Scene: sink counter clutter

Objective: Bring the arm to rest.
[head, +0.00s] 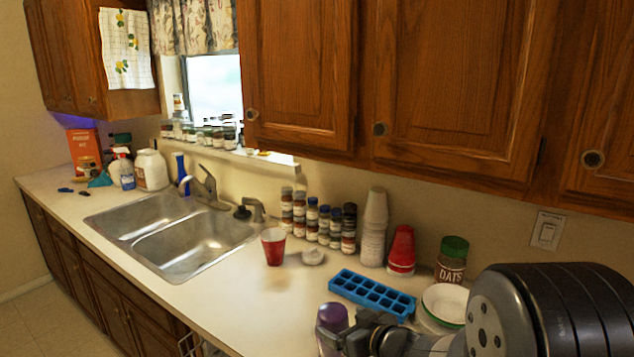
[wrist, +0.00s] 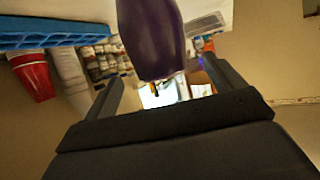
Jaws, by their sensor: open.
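My gripper (head: 358,333) is at the bottom of the head view, beside a container with a purple top (head: 332,317) on the counter's front part. In the wrist view my open gripper (wrist: 163,90) has its two dark fingers apart. The purple container (wrist: 150,38) shows between and beyond them, with a gap on each side. Its lower part is cut off or hidden in the head view. My arm covers the lower right corner of the head view.
A blue ice tray (head: 372,293), a white bowl (head: 445,303) and an oats jar (head: 451,260) stand close to my arm. A red cup (head: 273,246), spice jars (head: 323,222) and stacked cups (head: 374,228) stand farther left. The double sink (head: 175,236) lies beyond. Wooden cabinets (head: 455,85) hang above.

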